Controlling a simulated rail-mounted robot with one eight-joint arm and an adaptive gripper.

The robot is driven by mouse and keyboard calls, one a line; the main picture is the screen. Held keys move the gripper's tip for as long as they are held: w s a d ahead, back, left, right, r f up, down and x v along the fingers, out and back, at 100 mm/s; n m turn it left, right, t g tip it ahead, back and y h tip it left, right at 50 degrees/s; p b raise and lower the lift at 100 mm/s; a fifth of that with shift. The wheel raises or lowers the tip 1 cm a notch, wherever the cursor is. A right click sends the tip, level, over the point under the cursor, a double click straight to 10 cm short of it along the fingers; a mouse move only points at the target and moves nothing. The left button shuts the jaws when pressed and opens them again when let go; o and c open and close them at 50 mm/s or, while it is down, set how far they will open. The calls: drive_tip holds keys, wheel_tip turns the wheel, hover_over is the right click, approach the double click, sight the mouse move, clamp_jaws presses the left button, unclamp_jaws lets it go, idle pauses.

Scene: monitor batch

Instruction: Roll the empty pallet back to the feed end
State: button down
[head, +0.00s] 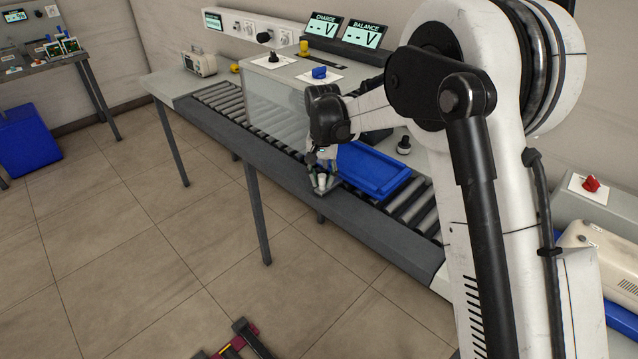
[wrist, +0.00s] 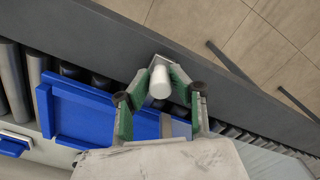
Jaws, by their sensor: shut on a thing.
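The pallet is a blue tray (head: 372,172) lying flat on the roller conveyor (head: 222,98), its visible surface bare. It also shows in the wrist view (wrist: 85,112), left of my fingers. A short white post (wrist: 160,82) stands on a grey plate at the tray's end by the conveyor's front rail. My gripper (head: 321,181) reaches down at that end of the tray, and its green-padded fingers (wrist: 159,88) are closed on the post from both sides. The exact join between plate and tray is hidden by my fingers.
A clear-sided station (head: 270,110) spans the conveyor left of the tray, with displays reading CHARGE and BALANCE behind. Bare rollers run on both sides of the tray. A dark front rail (head: 270,155) edges the conveyor. A small meter (head: 200,62) stands at the far left end.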

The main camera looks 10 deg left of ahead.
drive_tip(key=c, duration=1.5)
unclamp_jaws()
drive_tip(key=shift+c, duration=0.2)
wheel_tip(320, 180, up, 12)
